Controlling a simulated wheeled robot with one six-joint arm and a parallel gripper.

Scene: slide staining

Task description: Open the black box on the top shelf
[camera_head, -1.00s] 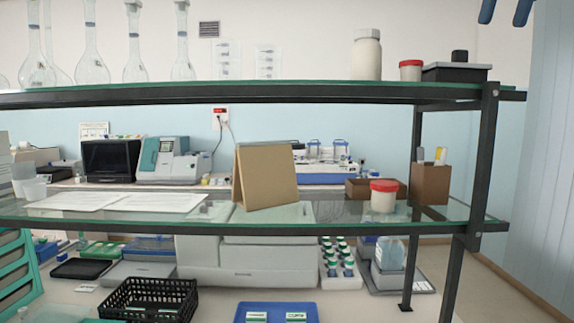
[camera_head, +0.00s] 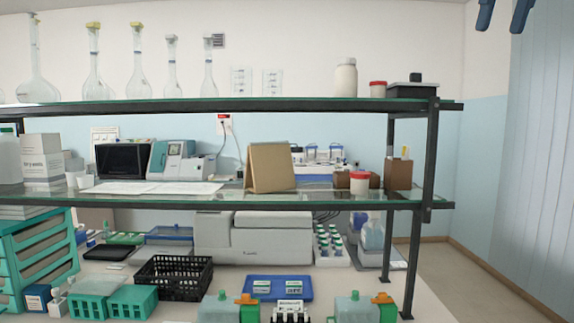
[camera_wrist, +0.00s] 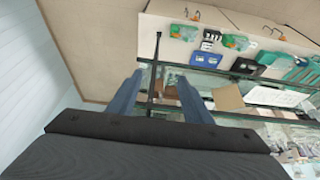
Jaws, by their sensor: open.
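The black box (camera_head: 411,91) stands at the right end of the top shelf (camera_head: 250,105). Its lid is shut and has a dark knob on top. My gripper (camera_head: 503,16) shows at the upper right corner of the head view, above and to the right of the box and well apart from it. Its two blue fingers are spread with nothing between them. In the wrist view the open fingers (camera_wrist: 160,78) frame part of the shelf rack, which appears upside down. I cannot make out the box there.
A red-capped jar (camera_head: 377,90) stands just left of the box, with a white bottle (camera_head: 346,77) beyond it. Several glass flasks (camera_head: 138,65) line the shelf's left part. The rack's right post (camera_head: 427,150) rises below the box. The space right of the rack is clear.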

